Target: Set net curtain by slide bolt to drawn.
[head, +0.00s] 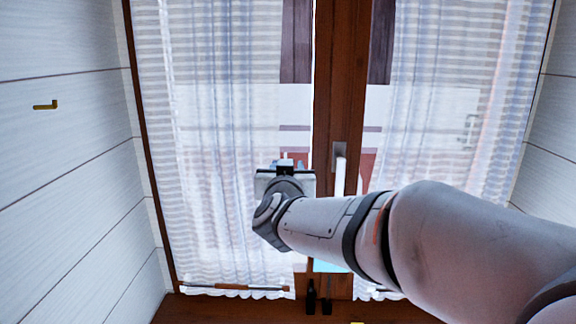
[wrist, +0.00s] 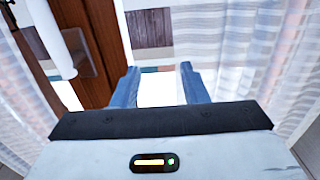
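A sheer white net curtain (head: 215,130) hangs over the left glass pane in the head view, and another net curtain (head: 460,90) hangs over the right pane. They also show in the wrist view, at the right (wrist: 235,45) and left edge. My gripper (wrist: 158,67) is open, with two blue fingers apart and nothing held between them. In the head view it is in front of the left pane, beside the wooden centre post, its fingers mostly hidden by my wrist. Two small dark fittings (head: 312,296) stand low at the post; I cannot tell whether either is the slide bolt.
The brown wooden centre post (head: 341,75) carries a white upright door handle (head: 340,172), close to the right of my gripper; the handle (wrist: 50,38) is at upper left in the wrist view. A thin rod (head: 235,288) lies along the left curtain's hem. A brass hook (head: 46,105) is on the left wall.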

